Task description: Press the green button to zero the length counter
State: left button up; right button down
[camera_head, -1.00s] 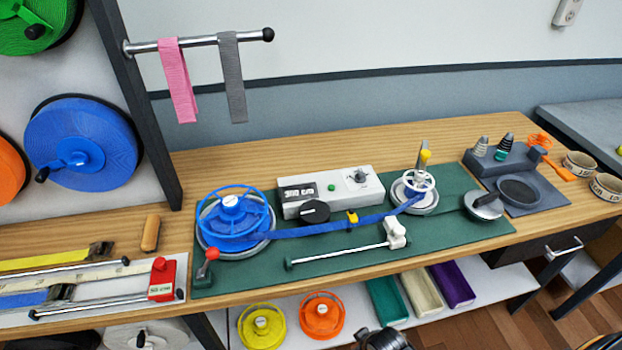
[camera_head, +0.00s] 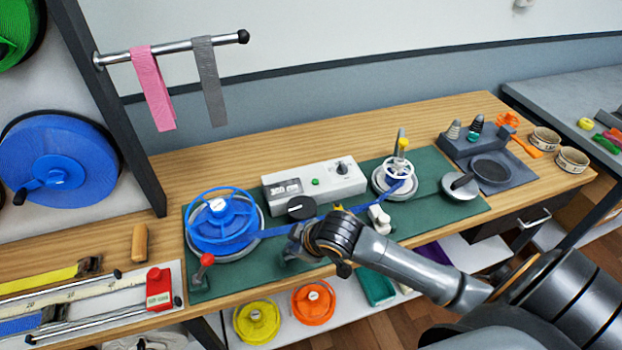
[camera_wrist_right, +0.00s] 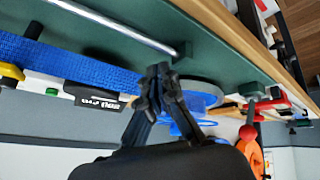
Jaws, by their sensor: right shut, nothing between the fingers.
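The green button (camera_head: 315,182) sits on top of the white counter box (camera_head: 352,184), right of its dark length display (camera_head: 284,188). The display's digits are hard to read. My right gripper (camera_head: 292,252) is shut and empty, over the front of the green mat, in front of and left of the button and apart from it. In the right wrist view, which is roughly upside down, the shut fingers (camera_wrist_right: 158,76) are mid-picture. My left gripper is not in view.
A blue strap (camera_head: 330,220) runs from the blue reel (camera_head: 222,222) along the box's front to the small handwheel spool (camera_head: 396,178). A red-knobbed lever (camera_head: 207,260) is at the mat's front left. My right forearm covers the mat's front.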

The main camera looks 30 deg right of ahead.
jog(key=w+d+r+n+t, duration=0.1)
jog(key=w+d+r, duration=0.5)
jog(key=w+d, duration=0.25)
notch_tip(320, 180, up, 7)
jog(key=t+h, duration=0.1)
jog(key=h, duration=0.1)
send_over(317, 183)
notch_tip(317, 183, down, 7)
jog(key=b, duration=0.8)
jog(key=shift+r, duration=0.1)
jog(key=shift+f, duration=0.95)
jog(key=shift+f, duration=0.2)
